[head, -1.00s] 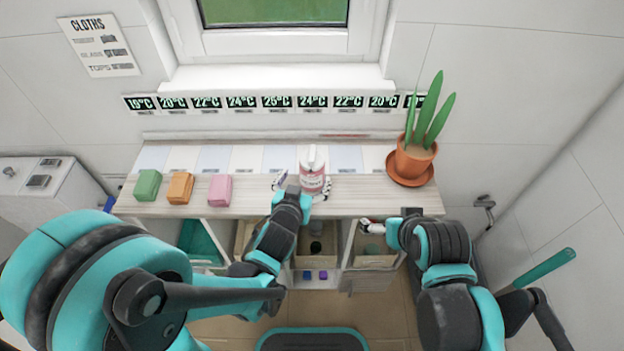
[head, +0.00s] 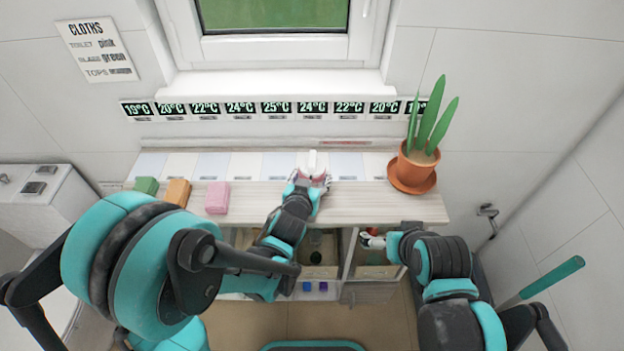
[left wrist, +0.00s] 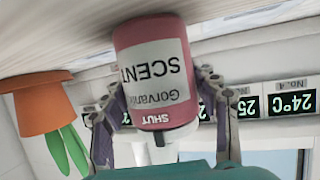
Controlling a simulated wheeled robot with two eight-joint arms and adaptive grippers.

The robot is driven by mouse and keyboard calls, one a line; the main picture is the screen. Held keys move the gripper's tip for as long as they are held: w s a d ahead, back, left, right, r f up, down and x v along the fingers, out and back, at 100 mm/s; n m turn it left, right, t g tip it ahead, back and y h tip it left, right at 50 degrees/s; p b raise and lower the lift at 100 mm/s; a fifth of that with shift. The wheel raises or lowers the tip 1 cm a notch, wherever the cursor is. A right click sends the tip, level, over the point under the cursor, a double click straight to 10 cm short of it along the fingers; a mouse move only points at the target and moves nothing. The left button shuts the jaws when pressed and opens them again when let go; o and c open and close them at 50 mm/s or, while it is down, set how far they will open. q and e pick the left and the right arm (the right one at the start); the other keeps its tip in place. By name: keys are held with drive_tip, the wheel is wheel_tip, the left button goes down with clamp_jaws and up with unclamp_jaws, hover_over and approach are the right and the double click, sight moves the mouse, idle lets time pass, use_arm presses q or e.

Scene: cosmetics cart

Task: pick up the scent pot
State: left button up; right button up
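The scent pot (left wrist: 155,75) is pink with a white label reading "Gorvanik SCENT" and "SHUT". It appears upside down in the left wrist view, its base by the pale worktop surface. In the head view the pot (head: 312,168) stands at the middle of the worktop, mostly hidden behind my left gripper (head: 308,180). The fingers of my left gripper (left wrist: 163,105) flank the pot closely on both sides; whether they press on it is unclear. My right gripper (head: 368,240) is at the worktop's front edge, low on the right; its fingers are too small to read.
A potted plant (head: 415,165) stands at the right end. Temperature displays (head: 280,108) line the wall behind. Open compartments lie below, with small blue and purple items (head: 315,286).

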sight(315, 168)
use_arm(q)
drive_tip(key=c, duration=0.4)
drive_tip(key=shift+o, duration=0.2)
drive_tip(key=shift+r+p, duration=0.4)
drive_tip(key=shift+r, duration=0.2)
drive_tip(key=r, duration=0.1)
drive_tip(key=r+p, duration=0.1)
drive_tip(key=d+r+p, duration=0.1)
drive_tip(key=r, duration=0.1)
drive_tip(key=shift+s, duration=0.35)
drive_tip(key=s+d+r+p, duration=0.3)
drive_tip(key=s+d+r, duration=0.2)
drive_tip(key=d, duration=0.4)
drive_tip(key=shift+s+r+p, duration=0.2)
drive_tip(key=shift+r+p, duration=0.15)
drive_tip(key=shift+r, duration=0.05)
